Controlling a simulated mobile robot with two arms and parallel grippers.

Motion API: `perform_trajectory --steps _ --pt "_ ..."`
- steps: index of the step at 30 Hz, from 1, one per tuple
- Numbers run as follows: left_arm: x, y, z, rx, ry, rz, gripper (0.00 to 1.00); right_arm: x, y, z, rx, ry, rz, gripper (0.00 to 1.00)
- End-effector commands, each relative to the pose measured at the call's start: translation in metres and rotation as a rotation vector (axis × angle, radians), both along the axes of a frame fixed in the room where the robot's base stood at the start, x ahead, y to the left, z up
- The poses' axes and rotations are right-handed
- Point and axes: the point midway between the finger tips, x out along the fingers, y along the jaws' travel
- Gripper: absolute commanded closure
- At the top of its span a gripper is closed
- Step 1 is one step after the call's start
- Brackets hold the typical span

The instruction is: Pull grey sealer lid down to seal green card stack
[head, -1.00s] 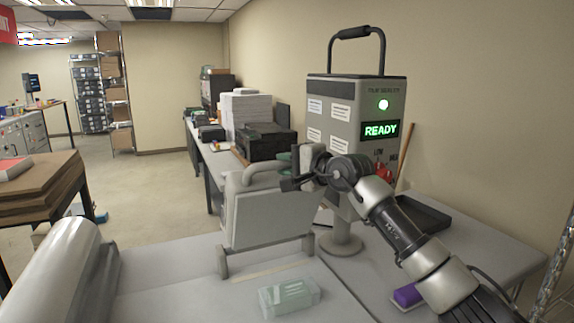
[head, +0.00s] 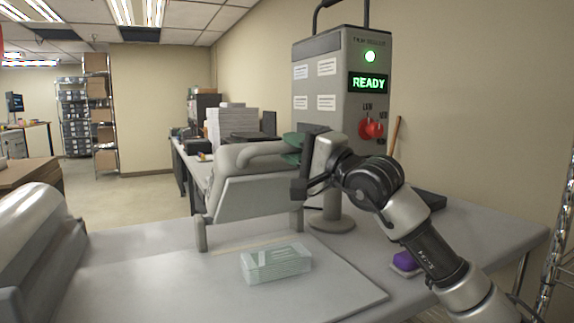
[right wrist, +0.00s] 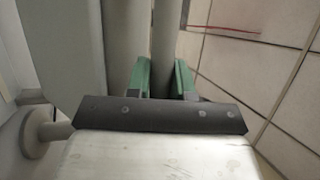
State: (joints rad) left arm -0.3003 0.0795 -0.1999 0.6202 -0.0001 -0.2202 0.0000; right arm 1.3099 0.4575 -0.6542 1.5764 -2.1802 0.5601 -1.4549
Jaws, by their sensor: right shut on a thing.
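The grey sealer lid (head: 255,197) stands tilted on two short legs over the grey work surface in the head view, with a rounded grey handle bar along its top. My right gripper (head: 292,150) is at the right end of this handle. In the right wrist view its green fingertips (right wrist: 162,82) lie on either side of a grey bar and are shut on it. The pale green card stack (head: 277,263) lies flat on the surface in front of the lid, apart from it. My left gripper is not in view.
A purple block (head: 405,262) lies at the right. A silver cylinder (head: 35,230) is at the left. The surface around the cards is clear.

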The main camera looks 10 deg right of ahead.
Motion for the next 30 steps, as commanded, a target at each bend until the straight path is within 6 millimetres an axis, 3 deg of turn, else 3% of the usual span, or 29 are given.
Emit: perform_trajectory --steps 1,3,22,24,30 --pt "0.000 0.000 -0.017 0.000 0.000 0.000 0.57 -0.003 -0.001 -0.013 0.004 -0.013 0.001 1.00" --pt "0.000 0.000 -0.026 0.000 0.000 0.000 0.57 -0.007 -0.002 -0.017 0.010 -0.032 0.001 1.00" --pt "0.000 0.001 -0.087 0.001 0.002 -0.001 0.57 -0.031 -0.010 -0.046 0.051 -0.154 0.001 1.00" --pt "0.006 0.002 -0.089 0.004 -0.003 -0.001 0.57 -0.032 -0.011 -0.049 0.055 -0.164 0.001 1.00" --pt "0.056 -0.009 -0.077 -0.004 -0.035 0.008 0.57 -0.037 -0.012 -0.056 0.062 -0.190 0.000 1.00"
